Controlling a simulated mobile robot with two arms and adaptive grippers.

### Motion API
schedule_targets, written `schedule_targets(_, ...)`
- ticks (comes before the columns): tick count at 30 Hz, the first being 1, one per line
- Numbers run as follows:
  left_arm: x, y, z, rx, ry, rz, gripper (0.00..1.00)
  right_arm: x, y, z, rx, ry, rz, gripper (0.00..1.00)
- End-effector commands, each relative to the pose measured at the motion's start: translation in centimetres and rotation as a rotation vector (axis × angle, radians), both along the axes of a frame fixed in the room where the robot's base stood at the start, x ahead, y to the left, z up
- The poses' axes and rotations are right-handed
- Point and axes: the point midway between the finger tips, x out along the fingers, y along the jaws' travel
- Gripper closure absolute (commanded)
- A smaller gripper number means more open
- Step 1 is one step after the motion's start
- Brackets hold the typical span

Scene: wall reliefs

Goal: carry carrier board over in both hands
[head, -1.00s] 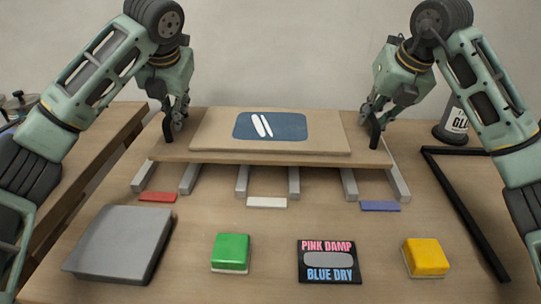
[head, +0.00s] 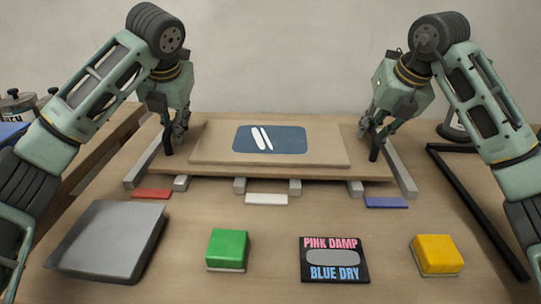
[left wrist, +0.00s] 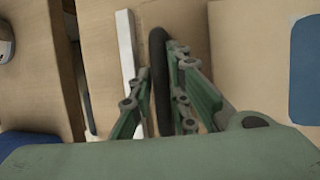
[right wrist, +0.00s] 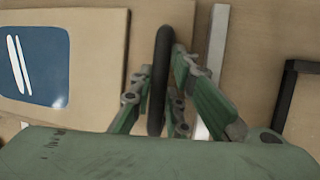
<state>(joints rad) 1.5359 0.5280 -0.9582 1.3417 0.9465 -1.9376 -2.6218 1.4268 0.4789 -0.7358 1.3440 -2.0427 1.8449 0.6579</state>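The carrier board (head: 285,171) is a wide wooden board with a beige panel (head: 220,140) on top, bearing a blue patch with two white strokes. It looks level, over the grey rails (head: 239,186); I cannot tell how much gap lies beneath it. A black upright handle stands at each end. My left gripper (head: 175,130) is closed around the left handle (left wrist: 158,75). My right gripper (head: 375,132) is closed around the right handle (right wrist: 161,80). The fingertips are partly hidden in the head view.
Red (head: 151,194), white (head: 266,199) and blue (head: 386,202) strips lie between rail ends. In front are a grey slab (head: 108,240), green block (head: 228,249), PINK DAMP/BLUE DRY sign (head: 334,259) and yellow block (head: 437,254). A black frame (head: 478,211) lies at right.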

Motion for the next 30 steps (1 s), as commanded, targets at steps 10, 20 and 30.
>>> schedule_targets(10, 0.0, -0.1, 0.2, 0.0, 0.001, -0.004, 0.68, 0.1, 0.0, 0.2, 0.002, -0.001, -0.003, 0.68)
schedule_targets(20, -0.8, -0.6, 2.3, -0.002, -0.002, -0.008, 0.68, 0.1, 0.0, 0.2, 0.003, -0.003, -0.003, 0.68)
schedule_targets(30, -3.3, -1.6, 8.4, 0.001, -0.003, -0.004, 0.68, 0.1, 0.0, 0.2, 0.003, -0.003, -0.003, 0.68)
